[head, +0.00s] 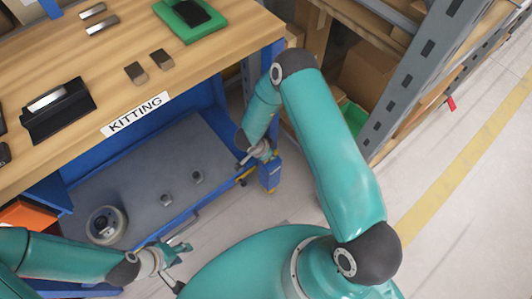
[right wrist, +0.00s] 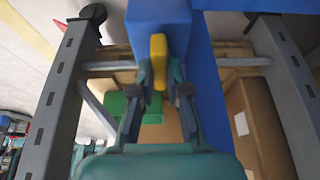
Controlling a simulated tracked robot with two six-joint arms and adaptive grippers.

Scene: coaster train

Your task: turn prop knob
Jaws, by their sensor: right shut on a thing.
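A yellow knob (right wrist: 158,62) sticks out from a blue box (right wrist: 158,22) in the right wrist view. My right gripper (right wrist: 158,80) has its two fingers on either side of the knob and is shut on it. In the head view the blue box (head: 270,172) hangs at the bench's right front leg, low down, and my right gripper (head: 258,153) is at its upper left.
The wooden bench (head: 215,70) marked KITTING is at upper left, with its grey lower shelf (head: 130,165) holding a round wheel-like part (head: 106,225). A grey rack (head: 420,75) with cardboard boxes and a green bin (head: 352,120) stands at right.

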